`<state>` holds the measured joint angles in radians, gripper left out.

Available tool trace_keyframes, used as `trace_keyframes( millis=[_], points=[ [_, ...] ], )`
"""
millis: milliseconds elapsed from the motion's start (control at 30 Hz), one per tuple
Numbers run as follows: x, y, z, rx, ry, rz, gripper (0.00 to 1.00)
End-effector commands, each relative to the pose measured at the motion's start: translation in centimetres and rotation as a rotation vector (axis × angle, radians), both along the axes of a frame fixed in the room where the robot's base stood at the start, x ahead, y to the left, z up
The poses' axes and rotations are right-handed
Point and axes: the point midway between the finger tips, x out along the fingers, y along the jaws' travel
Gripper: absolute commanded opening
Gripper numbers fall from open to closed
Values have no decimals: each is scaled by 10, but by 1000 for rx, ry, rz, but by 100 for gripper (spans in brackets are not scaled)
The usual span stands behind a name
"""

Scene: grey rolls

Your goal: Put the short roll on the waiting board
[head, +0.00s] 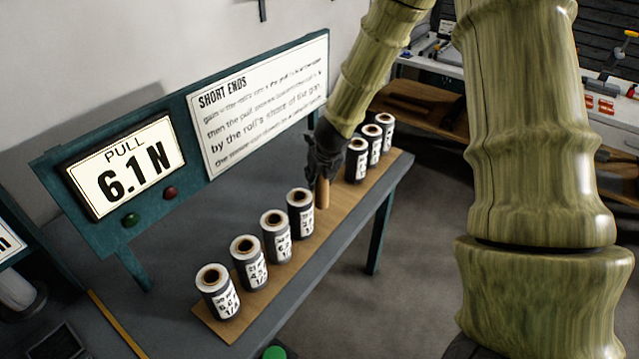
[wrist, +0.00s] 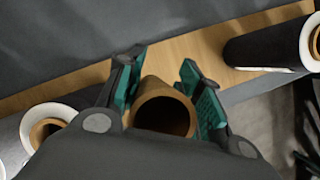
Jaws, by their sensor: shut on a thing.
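My gripper (head: 323,172) is over the long wooden board (head: 262,299), in the gap between two groups of dark rolls. Its teal fingers (wrist: 164,98) are shut on a bare brown tube (wrist: 166,107), which stands upright between them. The tube also shows below the fingers in the head view (head: 322,194); its foot is at the board, and I cannot tell if it touches. Several dark rolls with white labels stand left of it, the nearest one (head: 300,213) close by. Others (head: 357,160) stand to the right. I cannot tell which roll is short.
A teal panel behind carries a display reading "PULL 6.1 N" (head: 125,168) and a "SHORT ENDS" sign (head: 262,103). Red and green buttons (head: 170,193) sit below the display. The grey tabletop (head: 180,255) behind the board is mostly clear. A wooden surface (head: 425,108) stands beyond.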

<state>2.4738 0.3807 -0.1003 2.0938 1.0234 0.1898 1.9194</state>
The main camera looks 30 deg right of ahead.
Motion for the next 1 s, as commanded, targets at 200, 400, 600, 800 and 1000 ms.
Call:
trace_keyframes(
  millis=[200,400,600,800,1000],
  points=[
    [-1,0,-23,2,2,-1,12],
    [0,-1,-32,-1,0,0,12],
    [0,0,-32,-1,-1,0,12],
    [0,0,-35,0,0,0,39],
    [0,0,-35,0,0,0,58]
  ],
)
